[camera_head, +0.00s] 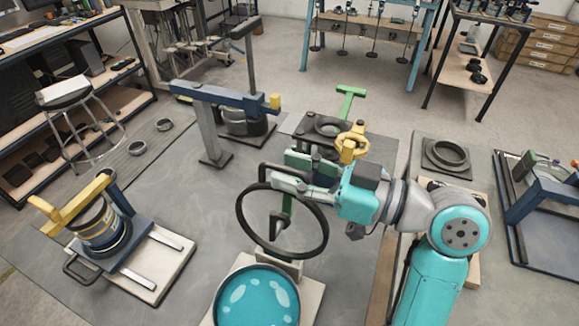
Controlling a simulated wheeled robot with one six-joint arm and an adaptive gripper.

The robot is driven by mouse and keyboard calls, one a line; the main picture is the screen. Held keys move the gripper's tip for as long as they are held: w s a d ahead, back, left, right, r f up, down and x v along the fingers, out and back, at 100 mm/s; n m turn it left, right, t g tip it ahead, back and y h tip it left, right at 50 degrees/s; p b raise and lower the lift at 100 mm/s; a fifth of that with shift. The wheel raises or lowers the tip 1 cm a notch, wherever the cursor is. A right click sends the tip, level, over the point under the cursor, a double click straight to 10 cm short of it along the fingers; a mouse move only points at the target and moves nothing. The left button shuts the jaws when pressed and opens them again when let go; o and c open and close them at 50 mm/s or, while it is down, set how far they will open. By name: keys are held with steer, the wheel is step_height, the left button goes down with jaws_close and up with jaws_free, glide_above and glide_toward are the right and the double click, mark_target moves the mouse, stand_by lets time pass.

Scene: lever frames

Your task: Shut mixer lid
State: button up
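A round teal disc (257,297) with pale patches sits on a pale square base at the bottom centre. Behind it, a black ring-shaped wheel (322,240) stands tilted on a stand. My teal and grey arm reaches in from the right, and my gripper (288,186) is at the upper part of the wheel. Whether it touches the wheel, and whether its fingers are open or shut, is unclear. The arm hides part of what lies behind.
A yellow-handled can device (98,225) stands on a pale board at left. A blue beam stand (222,98) is behind the wheel. A green lever (346,103) and a yellow ring handle (352,143) rise near my arm. Bare mat lies between the left board and the wheel.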

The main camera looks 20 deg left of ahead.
steer(key=shift+a, duration=0.45)
jaws_close()
